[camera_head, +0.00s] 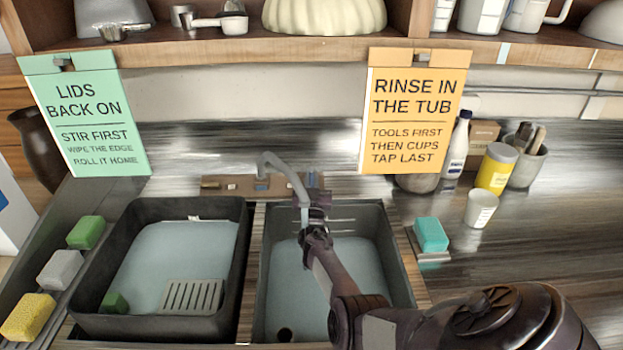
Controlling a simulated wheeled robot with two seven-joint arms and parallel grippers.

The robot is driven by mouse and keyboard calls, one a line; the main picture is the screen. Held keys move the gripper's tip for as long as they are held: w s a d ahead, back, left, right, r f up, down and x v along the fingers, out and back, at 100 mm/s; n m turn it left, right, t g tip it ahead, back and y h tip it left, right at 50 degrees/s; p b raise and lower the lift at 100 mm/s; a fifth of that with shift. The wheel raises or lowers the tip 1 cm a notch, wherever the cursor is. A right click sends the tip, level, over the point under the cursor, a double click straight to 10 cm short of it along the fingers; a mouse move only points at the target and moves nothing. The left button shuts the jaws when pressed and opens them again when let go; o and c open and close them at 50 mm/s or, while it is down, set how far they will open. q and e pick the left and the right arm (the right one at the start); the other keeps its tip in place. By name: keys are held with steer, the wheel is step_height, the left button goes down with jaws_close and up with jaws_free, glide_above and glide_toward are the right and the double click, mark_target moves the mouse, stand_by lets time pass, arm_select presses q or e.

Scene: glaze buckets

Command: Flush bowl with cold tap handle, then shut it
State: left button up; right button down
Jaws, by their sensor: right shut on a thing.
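The grey tap (282,172) stands behind the right basin (260,300), and its curved spout hangs over it. A small blue part (262,184) shows at the tap's left base. My right arm reaches in from the lower right. My right gripper (317,203) is shut at the tap's right side, beside the spout end, on what appears to be the tap handle. The gripper mostly hides that handle, so its colour and turn are unclear. I cannot tell whether water runs from the spout. No separate bowl is visible in the right basin. My left gripper is not in view.
A dark tub (90,290) with a slotted grate (192,297) stands left of the basin. Sponges (60,270) line the left edge; a teal sponge (431,234) lies right. A white cup (481,209) and yellow jar (496,168) stand right. Two signs hang from the shelf (260,50).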

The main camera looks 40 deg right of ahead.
steer(key=m+g+h+b, duration=0.1)
steer(key=m+g, duration=0.1)
steer(key=m+g+h+b, duration=0.1)
steer(key=b, duration=0.1)
steer(key=m+g+h+b, duration=0.2)
steer(key=shift+s+d+f+m+g, duration=0.1)
steer(key=shift+f+m+g, duration=0.2)
steer(key=shift+s+d+r+m+g+h+b, duration=0.1)
steer(key=shift+s+r+m+g+h+b, duration=0.1)
steer(key=shift+m+g+h+b, duration=0.5)
steer(key=c, duration=1.5)
jaws_free()
steer(key=shift+o, duration=0.2)
steer(key=shift+y, duration=0.3)
